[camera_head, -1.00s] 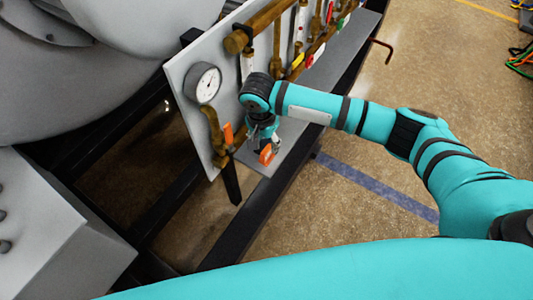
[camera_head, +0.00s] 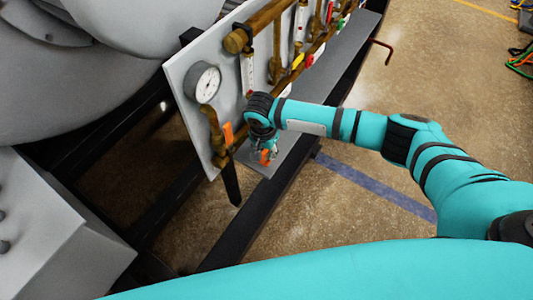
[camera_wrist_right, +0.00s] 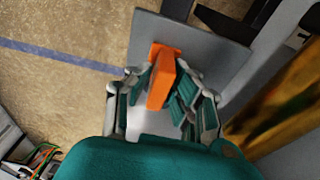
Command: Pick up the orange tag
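The orange tag (camera_head: 265,157) is over the grey shelf (camera_head: 287,149) at the foot of the gauge panel. In the right wrist view, the tag (camera_wrist_right: 161,77) is between the two finger pads of my right gripper (camera_wrist_right: 163,92). The pads lie against its two sides, and the gripper looks shut on it. In the head view my right gripper (camera_head: 264,150) points down and partly covers the tag. I cannot tell whether the tag's lower end touches the shelf. My left gripper is not in view.
The upright panel (camera_head: 183,80) carries a round gauge (camera_head: 204,83), brass pipes (camera_head: 272,12) and an orange valve handle (camera_head: 228,134), close left of my gripper. A black frame beam (camera_head: 244,228) runs below the shelf. Open floor (camera_head: 400,105) lies to the right.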

